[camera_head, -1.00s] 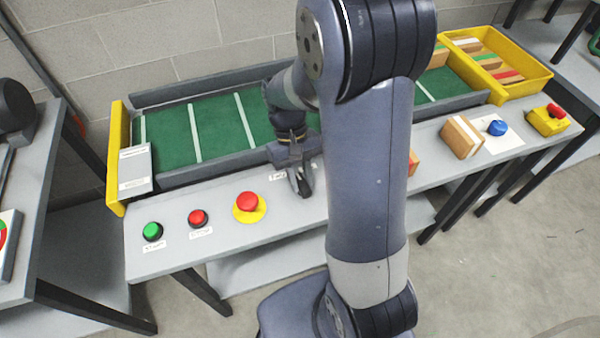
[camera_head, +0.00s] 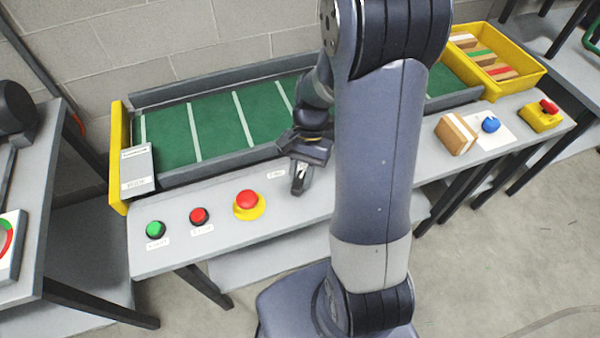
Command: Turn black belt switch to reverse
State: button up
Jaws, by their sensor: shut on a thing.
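My gripper (camera_head: 299,186) points down at the grey control ledge in front of the green belt, right of the red mushroom button. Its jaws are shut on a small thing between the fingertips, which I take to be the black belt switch. The green conveyor belt (camera_head: 215,124) with white stripes runs behind my gripper.
On the ledge stand a green button (camera_head: 155,229), a red button (camera_head: 198,216) and a red mushroom button on a yellow base (camera_head: 247,203). To the right are a tan block (camera_head: 455,135), a blue knob (camera_head: 491,124), a yellow-and-red switch box (camera_head: 541,117) and a yellow crate (camera_head: 536,75).

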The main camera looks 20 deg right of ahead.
jog(key=shift+m+y, duration=0.3)
jog(key=shift+m, duration=0.2)
jog(key=o, duration=1)
jog(key=v, duration=1)
jog(key=shift+r+p, duration=0.3)
jog(key=shift+r, duration=0.15)
jog(key=shift+s+f, duration=0.1)
jog(key=x, duration=1)
jog(key=shift+f, duration=0.35)
